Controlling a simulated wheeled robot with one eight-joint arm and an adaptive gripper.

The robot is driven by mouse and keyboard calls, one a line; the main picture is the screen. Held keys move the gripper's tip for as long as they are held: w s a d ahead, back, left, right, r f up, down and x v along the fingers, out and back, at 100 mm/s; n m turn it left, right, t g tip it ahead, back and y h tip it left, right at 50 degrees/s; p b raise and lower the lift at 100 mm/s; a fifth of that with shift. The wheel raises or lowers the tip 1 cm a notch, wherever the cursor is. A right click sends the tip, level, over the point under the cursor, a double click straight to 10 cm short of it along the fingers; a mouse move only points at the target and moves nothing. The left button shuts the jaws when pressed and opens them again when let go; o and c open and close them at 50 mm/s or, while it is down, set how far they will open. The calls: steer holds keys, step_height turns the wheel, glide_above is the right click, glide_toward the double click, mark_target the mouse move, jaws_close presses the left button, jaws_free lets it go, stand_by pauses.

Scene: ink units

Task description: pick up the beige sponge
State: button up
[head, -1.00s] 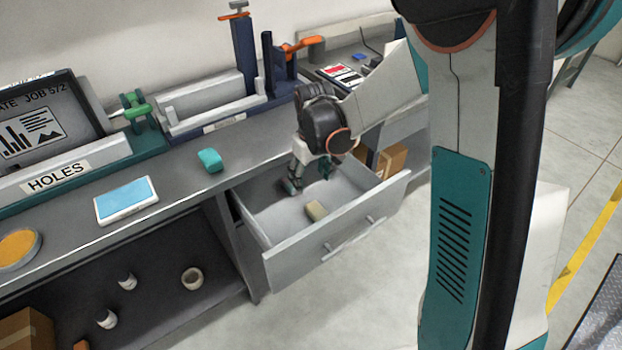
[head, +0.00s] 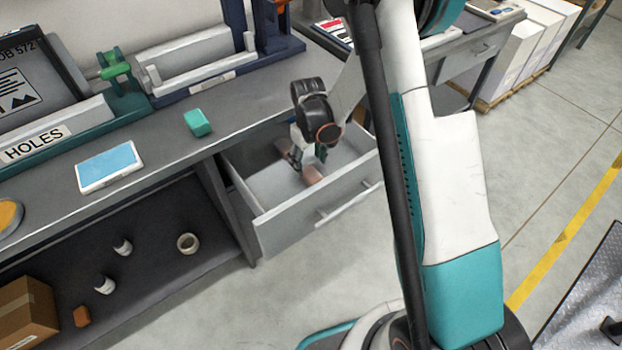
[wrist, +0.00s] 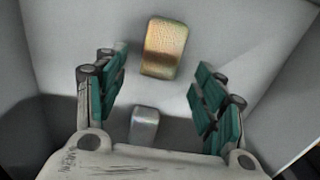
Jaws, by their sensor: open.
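The beige sponge (wrist: 164,47) lies on the floor of the open grey drawer (head: 268,185). In the head view the sponge (head: 312,174) shows just beside my gripper and is partly covered. My gripper (head: 305,158) is inside the drawer, pointing down. In the wrist view my gripper's (wrist: 160,78) teal fingers are spread apart and empty. The sponge shows beyond the fingertips, roughly centred between them and not touching them. Its exact height gap below the fingers is hard to tell.
A small grey block (wrist: 143,125) also shows between the fingers in the wrist view. The drawer's front wall (head: 318,205) stands close by. On the counter are a teal block (head: 198,122) and a blue-topped white case (head: 109,166). The shelf below holds small white items.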

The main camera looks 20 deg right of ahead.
mark_target(308, 169)
step_height(308, 169, down, 6)
steer(key=b, duration=0.3)
steer(key=shift+w+a+r, duration=0.1)
steer(key=shift+w+r, duration=0.05)
steer(key=shift+r, duration=0.15)
steer(key=c, duration=1)
